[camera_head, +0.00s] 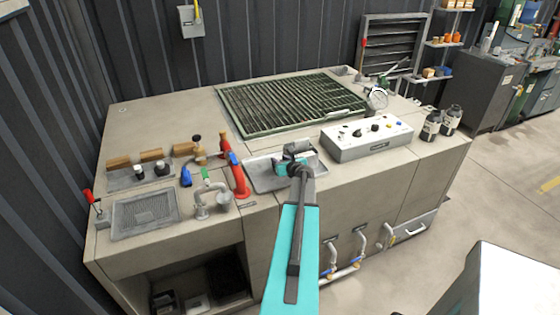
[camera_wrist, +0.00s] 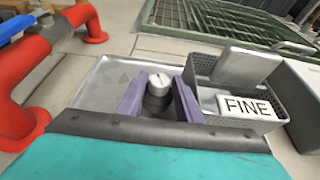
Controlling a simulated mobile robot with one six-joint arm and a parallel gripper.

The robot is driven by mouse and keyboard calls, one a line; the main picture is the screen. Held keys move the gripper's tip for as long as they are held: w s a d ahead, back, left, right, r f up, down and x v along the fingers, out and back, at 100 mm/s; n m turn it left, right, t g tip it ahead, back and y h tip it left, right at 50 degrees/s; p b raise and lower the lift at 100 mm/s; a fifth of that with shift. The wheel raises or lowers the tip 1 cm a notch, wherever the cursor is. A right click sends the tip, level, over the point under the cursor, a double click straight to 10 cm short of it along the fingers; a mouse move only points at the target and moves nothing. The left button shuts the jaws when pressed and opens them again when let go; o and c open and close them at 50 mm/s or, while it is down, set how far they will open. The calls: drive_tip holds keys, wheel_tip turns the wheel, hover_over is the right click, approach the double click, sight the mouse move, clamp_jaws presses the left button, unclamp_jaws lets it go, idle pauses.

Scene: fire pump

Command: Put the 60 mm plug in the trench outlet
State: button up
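My gripper (camera_head: 293,160) is low over a shallow metal tray (camera_head: 262,178) at the front middle of the bench. In the wrist view, a small dark cylinder with a pale round top (camera_wrist: 159,84) stands between my two purple-grey fingers (camera_wrist: 160,98). The fingers flank it closely, with no clear gap. It looks like a plug, but its mark is too small to read as a size. The metal tray also shows behind it in the wrist view (camera_wrist: 105,85). I cannot pick out the trench outlet.
A mesh basket with a FINE label (camera_wrist: 246,107) is close right of my fingers. A red pipe (camera_head: 239,178) stands close left. A green grating (camera_head: 290,104) lies behind, a control box (camera_head: 367,138) to the right, and a grey pipe fitting (camera_head: 211,195) at left.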

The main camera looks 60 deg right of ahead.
drive_tip(key=shift+r, duration=0.15)
drive_tip(key=b+v, duration=0.2)
drive_tip(key=v, duration=1)
drive_tip(key=shift+b, duration=0.35)
drive_tip(key=shift+o, duration=0.3)
drive_tip(key=shift+a, duration=0.1)
idle(0.4)
